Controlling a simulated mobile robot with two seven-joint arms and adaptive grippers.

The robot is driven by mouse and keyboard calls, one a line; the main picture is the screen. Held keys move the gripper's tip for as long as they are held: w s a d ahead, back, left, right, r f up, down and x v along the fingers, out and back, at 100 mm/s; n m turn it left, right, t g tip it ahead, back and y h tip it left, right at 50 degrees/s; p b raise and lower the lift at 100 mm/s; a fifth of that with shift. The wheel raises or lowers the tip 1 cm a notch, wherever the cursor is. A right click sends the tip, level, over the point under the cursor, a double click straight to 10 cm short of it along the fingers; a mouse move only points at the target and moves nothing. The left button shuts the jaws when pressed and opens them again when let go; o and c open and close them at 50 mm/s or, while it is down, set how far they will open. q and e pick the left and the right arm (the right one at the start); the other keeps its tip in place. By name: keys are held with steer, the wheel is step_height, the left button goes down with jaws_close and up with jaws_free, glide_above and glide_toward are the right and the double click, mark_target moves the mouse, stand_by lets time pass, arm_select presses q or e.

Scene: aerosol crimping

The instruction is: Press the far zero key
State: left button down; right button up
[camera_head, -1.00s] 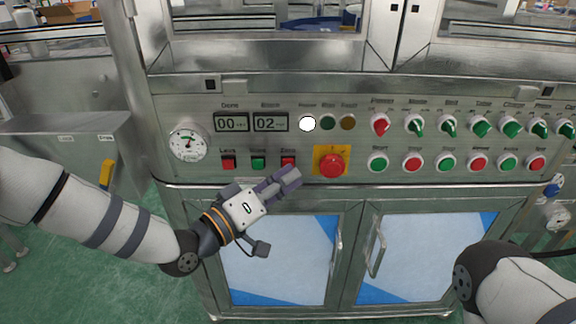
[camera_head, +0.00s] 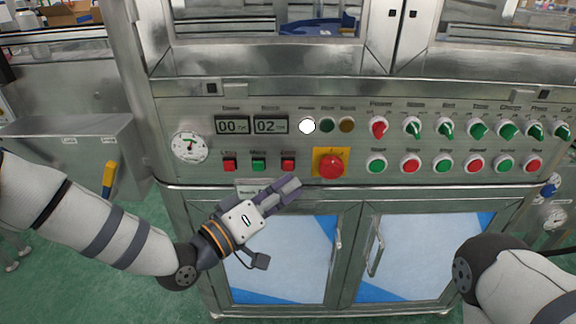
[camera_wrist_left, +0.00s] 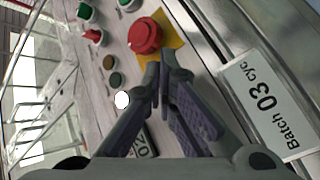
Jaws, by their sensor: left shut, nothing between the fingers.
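In the left wrist view the shut fingers (camera_wrist_left: 160,82) cross the panel beside the red mushroom button (camera_wrist_left: 145,36). The zero key does not show there, probably hidden behind the fingers. My right gripper is out of the frame.
The mushroom button on its yellow plate (camera_head: 317,176) stands close right of the zero key. The green key (camera_head: 258,165) and another red key (camera_head: 229,165) sit to its left. A batch label (camera_wrist_left: 265,97) lies below. Knobs and buttons fill the panel's right.

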arm_select(q)
steer(key=s+p, duration=0.1)
steer(key=s, duration=0.3)
steer(key=shift+s+p, duration=0.2)
steer(key=shift+p, duration=0.1)
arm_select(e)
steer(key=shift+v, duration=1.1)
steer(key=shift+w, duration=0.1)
arm_select(q)
steer(key=s+a+f+g+y+p, duration=0.4)
steer(key=s+f+g+y, duration=0.25)
steer(key=s+f, duration=0.95)
steer(key=s+a+g+y+p, duration=0.1)
steer(key=s+a+g+y, duration=0.1)
steer(key=s+a, duration=0.4)
steer(key=s+a+g+y, duration=0.2)
steer(key=s+a+g, duration=0.2)
steer(key=s, duration=0.8)
steer(key=s+a+g+y+p, duration=0.1)
steer(key=s+a+g+y, duration=0.2)
steer(key=s+a, duration=0.5)
steer(key=shift+s+r+p, duration=0.2)
steer(key=shift+s+p, duration=0.15)
steer(key=shift+s, duration=0.65)
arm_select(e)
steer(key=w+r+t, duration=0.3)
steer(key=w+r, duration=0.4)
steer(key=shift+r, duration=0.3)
